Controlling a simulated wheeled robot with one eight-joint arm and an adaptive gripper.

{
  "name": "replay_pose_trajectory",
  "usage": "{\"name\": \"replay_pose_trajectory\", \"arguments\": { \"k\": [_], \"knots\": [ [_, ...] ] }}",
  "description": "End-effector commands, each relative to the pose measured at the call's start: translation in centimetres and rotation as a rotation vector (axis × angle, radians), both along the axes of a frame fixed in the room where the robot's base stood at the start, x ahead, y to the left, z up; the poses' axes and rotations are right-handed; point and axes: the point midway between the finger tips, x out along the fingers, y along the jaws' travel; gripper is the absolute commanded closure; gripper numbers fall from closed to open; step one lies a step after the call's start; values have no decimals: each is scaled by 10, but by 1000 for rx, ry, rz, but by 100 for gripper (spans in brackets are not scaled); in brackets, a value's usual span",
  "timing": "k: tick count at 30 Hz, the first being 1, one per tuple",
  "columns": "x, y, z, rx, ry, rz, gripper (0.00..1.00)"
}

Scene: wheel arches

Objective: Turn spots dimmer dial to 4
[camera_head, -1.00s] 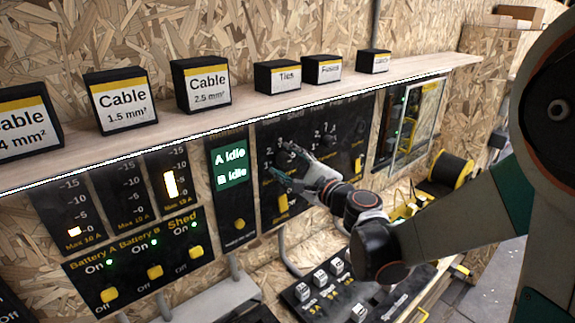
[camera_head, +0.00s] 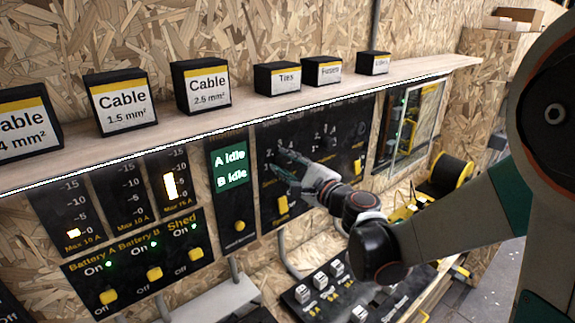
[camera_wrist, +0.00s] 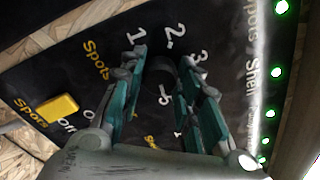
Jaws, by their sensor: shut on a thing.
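The spots dimmer dial (camera_wrist: 162,74) is a dark round knob on a black panel (camera_head: 268,212). In the wrist view it sits between my fingers, with white numbers 1, 2 and 3 beyond it and a yellow "Spots" label to its left. My gripper (camera_wrist: 160,88) has teal fingers on both sides of the dial and is shut on it. In the head view my gripper (camera_head: 280,163) reaches the panel from the right and covers the dial. I cannot read which number the dial points to.
A yellow spots switch (camera_wrist: 58,107) marked "Off" is left of my fingers in the wrist view. A lit A/B idle display (camera_head: 232,167) is left of the panel. A shelf (camera_head: 255,112) with labelled boxes runs above. A board with several switches (camera_head: 335,290) lies below.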

Motion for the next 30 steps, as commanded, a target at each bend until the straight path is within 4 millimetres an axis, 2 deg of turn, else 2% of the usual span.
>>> {"name": "replay_pose_trajectory", "arguments": {
  "k": [21,30],
  "knots": [
    [-1,0,-2,-475,-320,1,93],
    [-1,0,-3,-616,-415,2,93]
  ]
}}
